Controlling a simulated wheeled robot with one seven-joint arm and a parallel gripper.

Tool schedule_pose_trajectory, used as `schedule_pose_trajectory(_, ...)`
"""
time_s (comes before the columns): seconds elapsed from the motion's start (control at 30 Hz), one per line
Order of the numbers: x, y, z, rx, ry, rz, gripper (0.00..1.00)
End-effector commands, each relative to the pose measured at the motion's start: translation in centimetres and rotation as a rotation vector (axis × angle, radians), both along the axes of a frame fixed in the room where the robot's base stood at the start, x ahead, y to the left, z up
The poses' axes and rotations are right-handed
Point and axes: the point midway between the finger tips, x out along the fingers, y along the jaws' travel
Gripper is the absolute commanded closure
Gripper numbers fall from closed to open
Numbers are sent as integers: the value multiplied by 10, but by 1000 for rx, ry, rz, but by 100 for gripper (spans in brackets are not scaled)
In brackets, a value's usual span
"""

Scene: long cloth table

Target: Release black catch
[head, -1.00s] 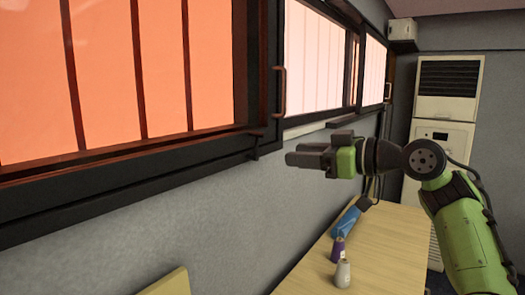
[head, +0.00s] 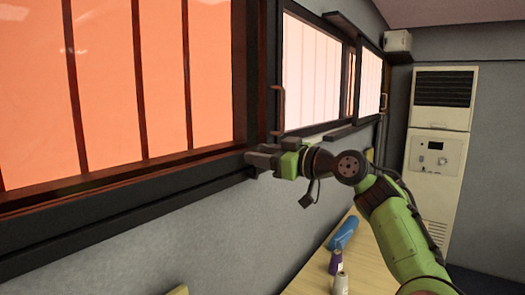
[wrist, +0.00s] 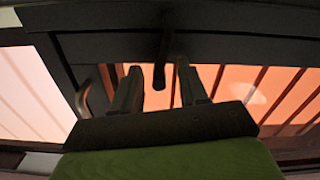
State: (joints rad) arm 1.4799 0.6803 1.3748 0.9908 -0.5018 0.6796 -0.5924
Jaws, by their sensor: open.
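The black catch (wrist: 160,74) is a short dark lever on the dark window frame. In the wrist view it shows between the two fingers of my gripper (wrist: 159,84), with a gap on either side. My gripper is open and empty, its fingers pointing toward the frame. In the head view my gripper (head: 256,160) is at the lower corner of the large window's frame (head: 120,195) and hides the catch. I cannot tell how deep the catch sits between the fingers.
A brown pull handle (head: 278,108) stands on the window frame near my gripper; it also shows in the wrist view (wrist: 84,97). Below are a wooden table (head: 362,262), a blue object (head: 343,233), and a purple can (head: 336,262). A white air conditioner (head: 438,150) stands behind.

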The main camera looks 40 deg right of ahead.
Motion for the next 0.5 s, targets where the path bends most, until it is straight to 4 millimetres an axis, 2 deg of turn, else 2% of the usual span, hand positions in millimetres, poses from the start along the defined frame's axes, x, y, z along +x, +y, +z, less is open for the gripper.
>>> schedule_pose_trajectory(0.2,1,0,-1,1,1,-1,57)
schedule_pose_trajectory(0.4,0,0,-2,1,1,-1,88)
schedule_pose_trajectory(0.5,0,0,-1,1,0,-1,100)
